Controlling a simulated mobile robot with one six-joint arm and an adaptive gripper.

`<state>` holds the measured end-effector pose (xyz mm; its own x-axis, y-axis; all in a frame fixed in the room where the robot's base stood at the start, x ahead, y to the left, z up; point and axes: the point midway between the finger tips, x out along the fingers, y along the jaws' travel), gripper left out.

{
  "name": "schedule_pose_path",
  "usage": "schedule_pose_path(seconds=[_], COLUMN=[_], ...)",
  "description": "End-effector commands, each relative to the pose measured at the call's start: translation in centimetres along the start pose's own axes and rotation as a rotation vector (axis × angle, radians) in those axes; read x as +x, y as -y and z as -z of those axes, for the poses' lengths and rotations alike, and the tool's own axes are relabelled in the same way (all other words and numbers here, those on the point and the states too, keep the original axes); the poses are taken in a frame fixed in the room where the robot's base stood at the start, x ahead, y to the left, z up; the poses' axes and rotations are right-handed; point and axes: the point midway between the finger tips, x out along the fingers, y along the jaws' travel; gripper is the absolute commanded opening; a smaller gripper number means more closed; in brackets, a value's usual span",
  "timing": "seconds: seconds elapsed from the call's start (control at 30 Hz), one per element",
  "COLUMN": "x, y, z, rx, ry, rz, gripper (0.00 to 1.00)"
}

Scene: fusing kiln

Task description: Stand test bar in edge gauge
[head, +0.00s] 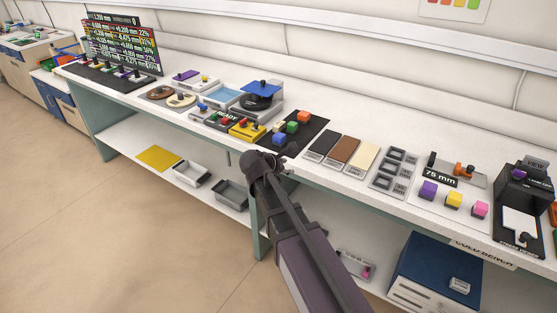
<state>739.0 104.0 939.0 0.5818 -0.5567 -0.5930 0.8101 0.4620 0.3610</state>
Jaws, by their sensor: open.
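I cannot single out the test bar or the edge gauge with certainty. A grey fixture marked 75 mm (466,182) stands on the right part of the bench, with a dark post and an orange piece on it. A black device with a VIEW label (525,190) stands at the far right, with a white plate on its front. My arm reaches up from the bottom centre to a dark joint in front of the bench edge. My gripper cannot be made out, and nothing is seen held.
The long white bench (345,125) carries a dark mat with coloured blocks (310,136), dark, brown and cream slabs (342,152), and grey square frames (390,175). Purple, yellow and pink blocks (454,200) sit at right. Metal trays (230,194) and a blue box (437,265) are below.

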Motion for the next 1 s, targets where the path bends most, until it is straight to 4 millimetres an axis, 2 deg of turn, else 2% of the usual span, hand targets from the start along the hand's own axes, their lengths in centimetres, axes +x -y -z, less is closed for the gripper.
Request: schedule_pose_path(seconds=[0.37,0.57,0.8,1.0], x=[1.7,2.1,1.4,-0.1], y=[6.2,11.7,18.1,21.9], z=[-0.9,-1.2,-1.0,-0.6], rx=[0.382,0.748,1.225,1.541], ry=[-0.105,-0.175,-0.213,-0.198], rz=[0.167,0.354,0.647,0.887], gripper=[0.51,0.51,0.51,0.51])
